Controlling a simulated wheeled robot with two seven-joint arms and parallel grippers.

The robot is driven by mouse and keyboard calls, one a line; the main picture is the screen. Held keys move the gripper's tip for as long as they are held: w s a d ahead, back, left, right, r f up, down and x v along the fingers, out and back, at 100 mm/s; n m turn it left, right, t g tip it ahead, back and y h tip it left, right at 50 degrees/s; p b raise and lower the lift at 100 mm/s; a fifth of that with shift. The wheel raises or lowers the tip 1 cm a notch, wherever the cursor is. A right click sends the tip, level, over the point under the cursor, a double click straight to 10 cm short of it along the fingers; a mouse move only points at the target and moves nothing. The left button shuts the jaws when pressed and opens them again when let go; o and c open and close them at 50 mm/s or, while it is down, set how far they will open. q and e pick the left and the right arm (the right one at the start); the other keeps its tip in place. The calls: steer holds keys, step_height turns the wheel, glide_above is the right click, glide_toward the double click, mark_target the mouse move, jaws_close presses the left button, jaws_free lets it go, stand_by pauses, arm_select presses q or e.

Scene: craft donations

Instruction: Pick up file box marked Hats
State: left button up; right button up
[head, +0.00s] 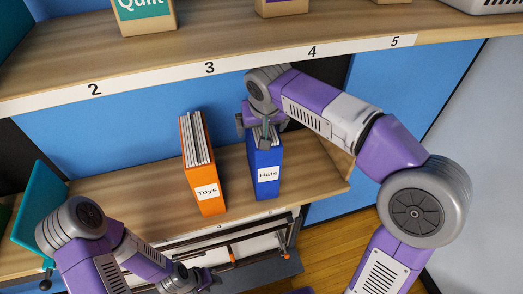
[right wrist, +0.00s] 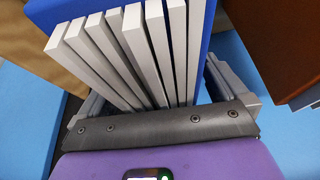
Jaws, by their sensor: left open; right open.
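The blue file box marked Hats (head: 268,175) stands upright on the lower shelf, right of the orange one, its label facing me. My right gripper (head: 262,134) is over its top from behind, open. In the right wrist view the open jaws (right wrist: 160,95) straddle the upper part of the box, with its grey-white sheets (right wrist: 130,50) and blue cover (right wrist: 229,14) between the fingers. Contact cannot be told. My left gripper (head: 203,281) is open and empty low in the head view, in front of the shelf.
An orange file box marked Toys (head: 202,180) stands close left of Hats. A teal panel (head: 40,215) is at the lower shelf's left. The upper shelf edge, numbered 2 to 5 (head: 150,84), overhangs behind, with a Quilt box (head: 145,15) on it. Bare shelf lies between teal panel and Toys.

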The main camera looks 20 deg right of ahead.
steer(key=shift+f, duration=0.3)
stand_by(0.4)
steer(key=shift+r, duration=0.1)
jaws_close()
stand_by(0.3)
